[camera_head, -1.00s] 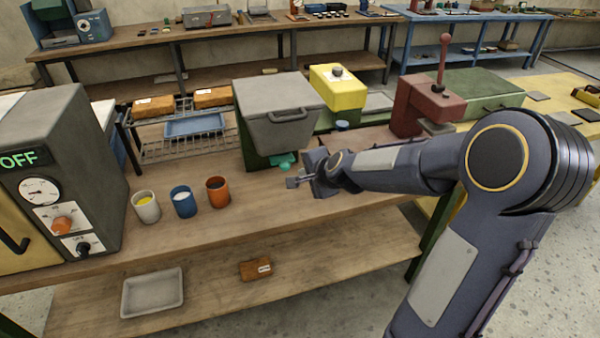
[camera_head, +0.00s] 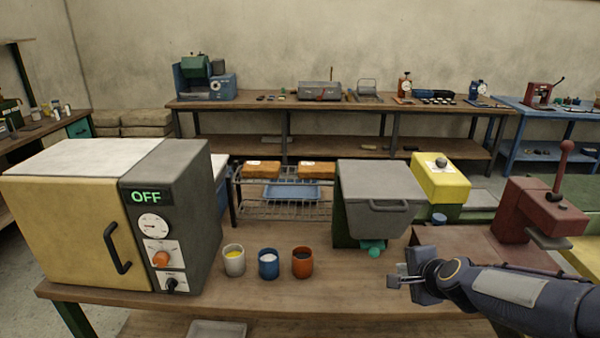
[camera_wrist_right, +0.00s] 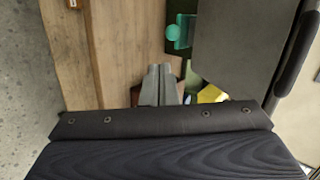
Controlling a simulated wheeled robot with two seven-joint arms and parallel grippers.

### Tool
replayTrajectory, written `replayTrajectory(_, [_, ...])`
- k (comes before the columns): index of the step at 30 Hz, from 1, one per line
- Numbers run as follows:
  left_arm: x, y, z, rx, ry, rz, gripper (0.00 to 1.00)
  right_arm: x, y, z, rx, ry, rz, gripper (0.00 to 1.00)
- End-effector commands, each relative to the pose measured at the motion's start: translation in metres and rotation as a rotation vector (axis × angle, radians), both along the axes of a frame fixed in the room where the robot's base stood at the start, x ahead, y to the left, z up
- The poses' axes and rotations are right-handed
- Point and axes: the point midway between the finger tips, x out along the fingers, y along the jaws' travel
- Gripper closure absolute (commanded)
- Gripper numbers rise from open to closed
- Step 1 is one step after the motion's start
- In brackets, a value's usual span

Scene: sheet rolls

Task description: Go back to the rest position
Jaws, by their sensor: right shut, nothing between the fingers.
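My right gripper (camera_head: 398,283) is shut and empty. It hangs over the right part of the wooden bench (camera_head: 205,303), in front of the grey lidded machine (camera_head: 378,190). In the right wrist view the closed fingers (camera_wrist_right: 159,84) lie together with the bench top beyond them. The machine's green knob (camera_wrist_right: 173,33) shows close by in that view. My right arm comes in from the lower right in the head view. My left gripper is not in view.
An oven marked OFF (camera_head: 150,215) stands at the left. A white cup (camera_head: 234,264), a blue cup (camera_head: 268,266) and an orange cup (camera_head: 302,265) stand mid-bench. A red press (camera_head: 530,212) and a yellow box (camera_head: 441,178) stand at the right.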

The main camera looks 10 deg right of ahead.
Motion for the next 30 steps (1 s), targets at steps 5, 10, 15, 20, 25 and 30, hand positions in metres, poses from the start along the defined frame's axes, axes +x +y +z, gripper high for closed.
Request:
replayTrajectory(5, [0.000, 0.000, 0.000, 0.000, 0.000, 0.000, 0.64, -0.038, 0.039, 0.023, -0.099, 0.011, 0.236, 1.00])
replayTrajectory(10, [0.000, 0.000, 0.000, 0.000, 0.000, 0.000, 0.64, -0.124, 0.096, 0.035, -0.330, 0.044, 0.668, 1.00])
replayTrajectory(15, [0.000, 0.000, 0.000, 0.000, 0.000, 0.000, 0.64, -0.202, 0.125, 0.021, -0.542, 0.088, 1.014, 1.00])
replayTrajectory(20, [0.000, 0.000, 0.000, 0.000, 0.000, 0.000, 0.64, -0.238, 0.131, 0.009, -0.644, 0.119, 1.173, 1.00])
replayTrajectory(25, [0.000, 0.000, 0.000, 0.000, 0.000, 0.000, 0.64, -0.245, 0.132, 0.006, -0.660, 0.127, 1.204, 1.00])
replayTrajectory(30, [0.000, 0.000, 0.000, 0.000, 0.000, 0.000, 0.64, -0.244, 0.132, 0.006, -0.658, 0.127, 1.201, 1.00])
